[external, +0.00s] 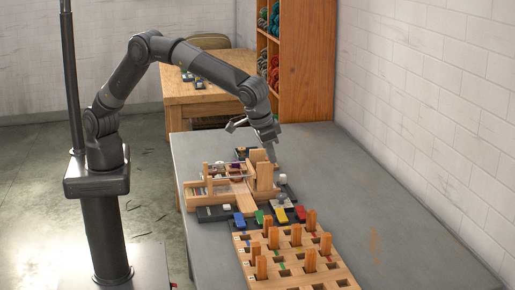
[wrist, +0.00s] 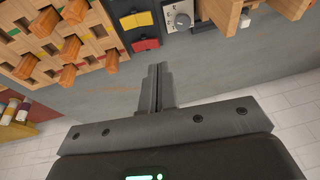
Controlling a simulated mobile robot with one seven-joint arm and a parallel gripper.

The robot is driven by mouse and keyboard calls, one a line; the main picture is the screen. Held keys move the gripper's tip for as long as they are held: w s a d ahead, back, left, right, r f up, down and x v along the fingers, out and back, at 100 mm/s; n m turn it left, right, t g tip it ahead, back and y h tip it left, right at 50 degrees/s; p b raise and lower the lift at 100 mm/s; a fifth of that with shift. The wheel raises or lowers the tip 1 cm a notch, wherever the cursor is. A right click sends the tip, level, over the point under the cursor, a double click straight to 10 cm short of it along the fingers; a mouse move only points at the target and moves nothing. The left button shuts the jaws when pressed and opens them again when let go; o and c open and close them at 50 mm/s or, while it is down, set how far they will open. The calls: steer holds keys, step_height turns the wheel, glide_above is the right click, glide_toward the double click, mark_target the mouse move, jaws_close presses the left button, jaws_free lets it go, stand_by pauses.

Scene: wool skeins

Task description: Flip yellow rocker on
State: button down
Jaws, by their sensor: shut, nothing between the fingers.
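The yellow rocker (external: 282,215) sits in a row of coloured rockers on a dark panel, between the green rocker (external: 260,217) and the red rocker (external: 300,213). In the wrist view the yellow rocker (wrist: 137,19) shows at the top, beside the red one (wrist: 146,44). Which way it is tipped is too small to tell. My gripper (external: 273,158) is behind the rocker row, by the wooden block device. In the wrist view my gripper (wrist: 157,68) has its fingers together, empty, apart from both rockers.
A wooden pegboard (external: 290,280) with several upright pegs stands in front of the rockers. A wooden device (external: 263,175) stands behind them. A dial (wrist: 182,20) is beside the rockers in the wrist view. The grey tabletop (external: 390,210) is clear to the right.

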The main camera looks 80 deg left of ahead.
steer(key=d+f, duration=0.2)
steer(key=d, duration=0.1)
steer(key=shift+s+d+f, duration=0.1)
steer(key=shift+s+f, duration=0.05)
steer(key=shift+s, duration=0.2)
steer(key=shift+f, duration=0.1)
glide_toward(281, 211)
steer(key=x, duration=0.5)
steer(key=shift+w+d, duration=0.15)
steer(key=shift+f, duration=0.6)
steer(key=shift+a, duration=0.2)
